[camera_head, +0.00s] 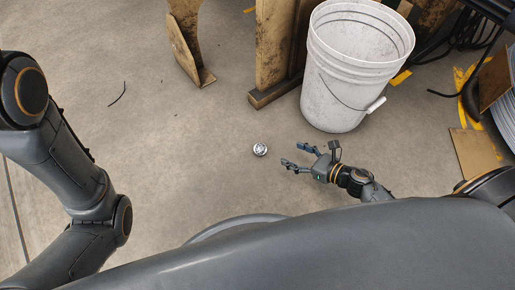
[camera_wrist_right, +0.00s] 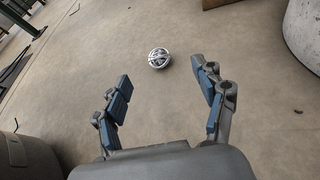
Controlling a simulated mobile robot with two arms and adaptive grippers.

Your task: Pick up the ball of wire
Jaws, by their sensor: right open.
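The ball of wire (camera_head: 260,150) is a small silvery ball on the concrete floor, left of my right gripper in the head view. My right gripper (camera_head: 294,155) is open and empty, with its fingers pointing left toward the ball but apart from it. In the right wrist view the ball (camera_wrist_right: 159,58) lies on the floor beyond the fingertips, between their lines. The two open fingers of the right gripper (camera_wrist_right: 162,80) show there with bare floor between them. My left arm comes in at the left of the head view, but its gripper is not in view.
A white bucket (camera_head: 345,75) stands behind my right gripper, beside wooden posts (camera_head: 272,50). A thin dark wire piece (camera_head: 118,95) lies on the floor at the left. Cables (camera_head: 465,30) and a flat board (camera_head: 475,155) are at the right. The floor around the ball is clear.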

